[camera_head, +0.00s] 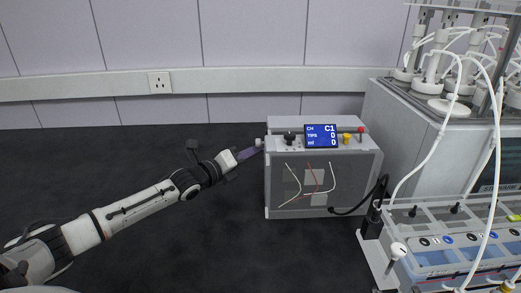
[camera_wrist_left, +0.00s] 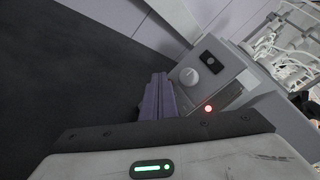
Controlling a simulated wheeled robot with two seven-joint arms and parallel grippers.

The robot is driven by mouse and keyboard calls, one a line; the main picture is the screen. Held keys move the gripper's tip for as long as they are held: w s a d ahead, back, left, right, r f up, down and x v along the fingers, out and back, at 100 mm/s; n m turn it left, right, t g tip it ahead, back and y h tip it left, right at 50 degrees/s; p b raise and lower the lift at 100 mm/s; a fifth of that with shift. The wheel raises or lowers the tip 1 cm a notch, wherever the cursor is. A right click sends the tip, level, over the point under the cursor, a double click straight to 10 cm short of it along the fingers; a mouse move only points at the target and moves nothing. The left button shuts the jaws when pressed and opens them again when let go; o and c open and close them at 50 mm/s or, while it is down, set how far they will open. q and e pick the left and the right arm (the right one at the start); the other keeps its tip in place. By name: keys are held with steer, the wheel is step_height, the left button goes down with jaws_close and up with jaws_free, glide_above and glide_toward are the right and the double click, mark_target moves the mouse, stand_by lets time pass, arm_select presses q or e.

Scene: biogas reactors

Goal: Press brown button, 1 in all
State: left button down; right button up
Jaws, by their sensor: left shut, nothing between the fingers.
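A grey box-shaped device (camera_head: 325,176) with a blue display (camera_head: 321,136) stands on the dark table. Its top front carries a black knob (camera_head: 289,137), a yellow knob (camera_head: 347,138) and a red-tipped one (camera_head: 361,130). I cannot make out a clearly brown button. My left gripper (camera_head: 249,153) has purple fingers, shut and empty, pointing at the device's left side, close to a pale knob (camera_head: 258,142). In the left wrist view the fingers (camera_wrist_left: 158,96) are beside a round white knob (camera_wrist_left: 189,76) and a black switch plate (camera_wrist_left: 209,58); I cannot tell whether they touch.
A large grey machine (camera_head: 395,120) with white tubes and bottle tops stands at the right. A clear tray (camera_head: 440,257) with coloured parts is in front of it. A black cable (camera_head: 366,205) runs from the device. The table at left is clear.

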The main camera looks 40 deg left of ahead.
stand_by(0.3)
arm_select(q)
steer(key=shift+s+a, duration=0.8)
steer(key=shift+a, duration=0.1)
steer(key=shift+s+a+p, duration=0.45)
steer(key=shift+s+a, duration=0.35)
steer(key=shift+a, duration=0.2)
steer(key=shift+s+a+p, duration=0.45)
steer(key=shift+s+a, duration=0.35)
steer(key=shift+a, duration=0.15)
